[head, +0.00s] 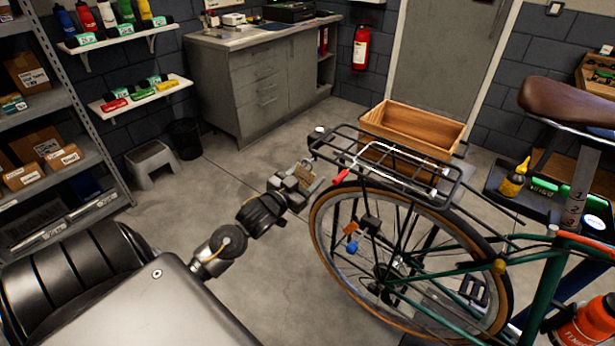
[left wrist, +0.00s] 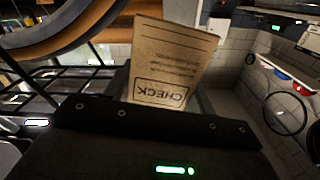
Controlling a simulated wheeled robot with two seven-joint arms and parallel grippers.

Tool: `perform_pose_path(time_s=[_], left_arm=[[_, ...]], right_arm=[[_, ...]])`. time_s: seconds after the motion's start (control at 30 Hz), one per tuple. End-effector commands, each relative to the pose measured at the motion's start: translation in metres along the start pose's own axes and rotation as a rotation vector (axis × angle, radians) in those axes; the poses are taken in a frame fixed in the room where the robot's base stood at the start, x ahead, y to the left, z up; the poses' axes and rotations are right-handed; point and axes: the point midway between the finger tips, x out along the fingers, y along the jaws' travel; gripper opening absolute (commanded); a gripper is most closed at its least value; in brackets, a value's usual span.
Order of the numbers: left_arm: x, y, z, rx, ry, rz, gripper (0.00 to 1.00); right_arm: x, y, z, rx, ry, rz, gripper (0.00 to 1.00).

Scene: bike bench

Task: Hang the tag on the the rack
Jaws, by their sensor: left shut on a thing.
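The tag is a tan card printed "CHECK", seen upside down in the left wrist view (left wrist: 172,62). My left gripper (head: 305,184) is shut on the tag, just left of the rack's left end in the head view. Only a small tan patch of the tag (head: 304,176) shows there. The rack (head: 398,152) is a black wire carrier above the bike's rear wheel. Its bars also show at the left of the left wrist view (left wrist: 30,88). The tag looks apart from the rack bars. My right gripper is not in view.
A red-tipped piece (head: 341,176) sits at the rack's near left edge. A wooden crate (head: 440,127) stands behind the rack. The rear wheel (head: 318,235) is below it, with small orange and blue items hanging near the spokes. Open floor lies left of the wheel.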

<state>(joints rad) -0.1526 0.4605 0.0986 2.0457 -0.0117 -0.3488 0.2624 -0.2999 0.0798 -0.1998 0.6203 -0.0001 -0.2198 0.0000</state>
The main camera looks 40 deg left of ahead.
Motion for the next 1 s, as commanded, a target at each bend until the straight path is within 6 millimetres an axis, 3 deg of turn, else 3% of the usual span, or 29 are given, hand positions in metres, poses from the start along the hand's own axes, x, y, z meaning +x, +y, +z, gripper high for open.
perform_pose_path(time_s=[0.13,0.17,0.33,0.67,0.77,1.0], left_arm=[[0.000,0.000,0.000,0.000,0.000,0.000,0.34],[0.000,0.000,0.000,0.000,0.000,0.000,0.59],[0.000,0.000,0.000,0.000,0.000,0.000,0.81],[-0.004,0.000,0.001,0.001,-0.001,0.001,0.81],[-0.016,0.001,0.002,0.001,-0.002,0.001,0.81],[-0.064,0.001,0.003,0.002,-0.004,0.002,0.81]], right_arm=[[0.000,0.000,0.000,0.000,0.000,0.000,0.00],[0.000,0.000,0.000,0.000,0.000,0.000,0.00],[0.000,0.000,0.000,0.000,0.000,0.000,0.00],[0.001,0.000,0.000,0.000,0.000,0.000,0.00],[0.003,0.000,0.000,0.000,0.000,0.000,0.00],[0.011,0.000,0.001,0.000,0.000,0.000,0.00]])
